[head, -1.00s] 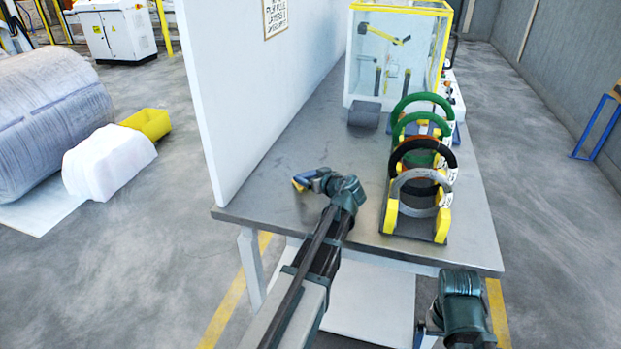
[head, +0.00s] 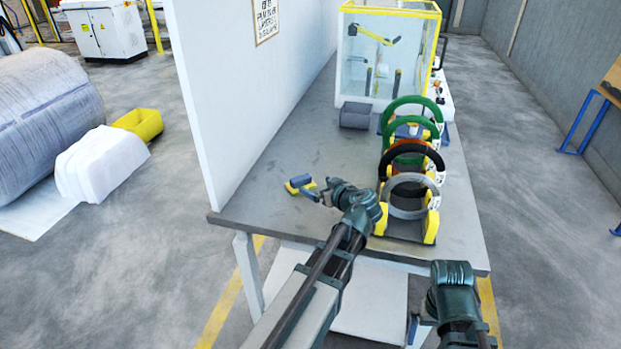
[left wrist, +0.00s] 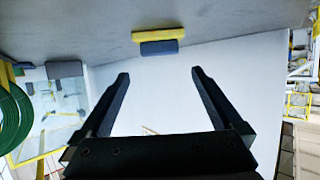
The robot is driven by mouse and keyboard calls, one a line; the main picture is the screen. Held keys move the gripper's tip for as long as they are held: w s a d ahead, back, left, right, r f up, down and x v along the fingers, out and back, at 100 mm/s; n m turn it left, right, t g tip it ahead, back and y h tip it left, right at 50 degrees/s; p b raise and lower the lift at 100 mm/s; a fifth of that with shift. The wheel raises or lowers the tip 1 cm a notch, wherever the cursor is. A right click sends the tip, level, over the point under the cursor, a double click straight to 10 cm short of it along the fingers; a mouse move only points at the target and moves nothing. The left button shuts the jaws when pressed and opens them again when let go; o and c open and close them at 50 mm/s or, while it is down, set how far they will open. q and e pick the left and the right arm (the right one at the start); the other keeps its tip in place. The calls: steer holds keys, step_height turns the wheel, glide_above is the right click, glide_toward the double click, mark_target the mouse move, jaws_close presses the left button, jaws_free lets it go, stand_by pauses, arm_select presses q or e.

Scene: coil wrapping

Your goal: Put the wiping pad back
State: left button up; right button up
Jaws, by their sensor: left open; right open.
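The wiping pad (head: 299,184), a yellow base with a blue grip, lies on the grey table near the white partition. It also shows in the left wrist view (left wrist: 160,38), beyond my fingertips. My left gripper (head: 316,194) is open and empty, just right of the pad and apart from it. In the left wrist view my two dark fingers (left wrist: 160,74) are spread wide with nothing between them. My right gripper (head: 414,327) hangs low in front of the table's front edge and is only partly visible; it holds nothing that I can see.
A rack with several coils (head: 407,195) stands right of my left gripper. A dark grey block (head: 355,115) and a clear yellow-framed case (head: 388,50) stand behind. The white partition (head: 260,90) runs along the table's left side. The table between pad and block is clear.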

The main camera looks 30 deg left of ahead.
mark_target(303, 180)
arm_select(q)
steer(key=shift+v, duration=1.15)
steer(key=b+x, duration=0.4)
steer(key=x, duration=0.7)
steer(key=shift+w+a+f, duration=0.15)
steer(key=shift+f, duration=0.05)
steer(key=shift+w+a+f+b, duration=0.15)
steer(key=shift+a+f+b, duration=0.1)
steer(key=shift+a+b, duration=0.05)
steer(key=shift+r, duration=0.15)
